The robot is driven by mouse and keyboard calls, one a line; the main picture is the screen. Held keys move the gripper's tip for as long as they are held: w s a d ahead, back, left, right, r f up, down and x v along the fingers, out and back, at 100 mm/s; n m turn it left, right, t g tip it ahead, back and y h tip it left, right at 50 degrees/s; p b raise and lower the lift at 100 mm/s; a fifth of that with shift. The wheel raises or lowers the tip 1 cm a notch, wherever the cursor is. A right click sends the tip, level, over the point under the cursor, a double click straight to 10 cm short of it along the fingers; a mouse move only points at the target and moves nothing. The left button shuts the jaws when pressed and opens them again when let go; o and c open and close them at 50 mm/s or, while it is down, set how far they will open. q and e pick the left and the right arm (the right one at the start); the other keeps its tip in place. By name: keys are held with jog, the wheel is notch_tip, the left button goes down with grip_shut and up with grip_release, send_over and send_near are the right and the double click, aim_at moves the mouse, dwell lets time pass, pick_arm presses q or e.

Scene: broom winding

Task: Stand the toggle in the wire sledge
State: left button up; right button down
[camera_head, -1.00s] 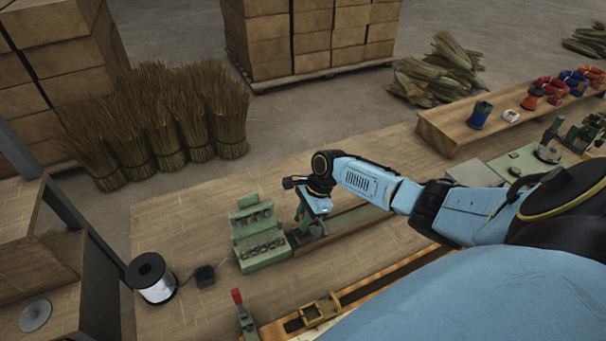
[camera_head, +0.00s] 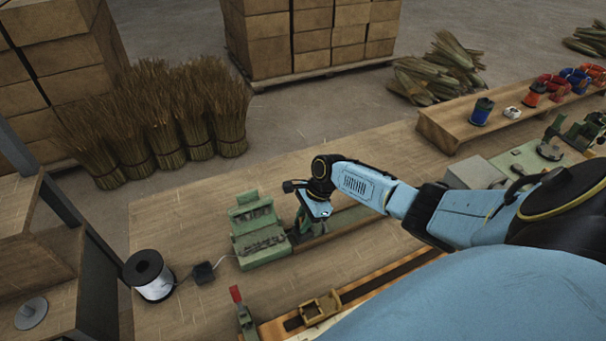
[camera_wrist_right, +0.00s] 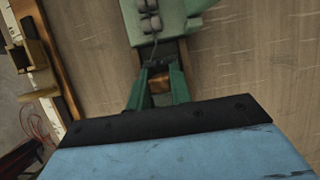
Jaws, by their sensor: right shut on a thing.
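A green roller block (camera_head: 258,236) stands on the bench in the head view. Its lower end and several grey rollers (camera_wrist_right: 150,22) show at the top of the right wrist view. My right gripper (camera_wrist_right: 157,70) points toward that end and is shut on a small dark piece (camera_wrist_right: 156,64), probably the toggle. A thin wire runs from this piece to the rollers. In the head view the right gripper (camera_head: 306,224) is beside the block's right side, its tips mostly hidden by my wrist. I cannot tell which part is the wire sledge. My left gripper is not in view.
A wire spool (camera_head: 149,275) and a small black box (camera_head: 203,272) stand left of the block. A red-handled tool (camera_head: 241,310) and a brass-coloured frame (camera_head: 321,306) on a long rail are at the front. Bare bench lies behind the block.

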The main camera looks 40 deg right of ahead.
jog(key=c, duration=1.2)
grip_release()
jog(key=p+v, duration=0.1)
jog(key=v, duration=1.2)
jog(key=shift+s+d+r+p, duration=0.1)
jog(key=shift+d+p, duration=0.05)
jog(key=shift+p, duration=0.25)
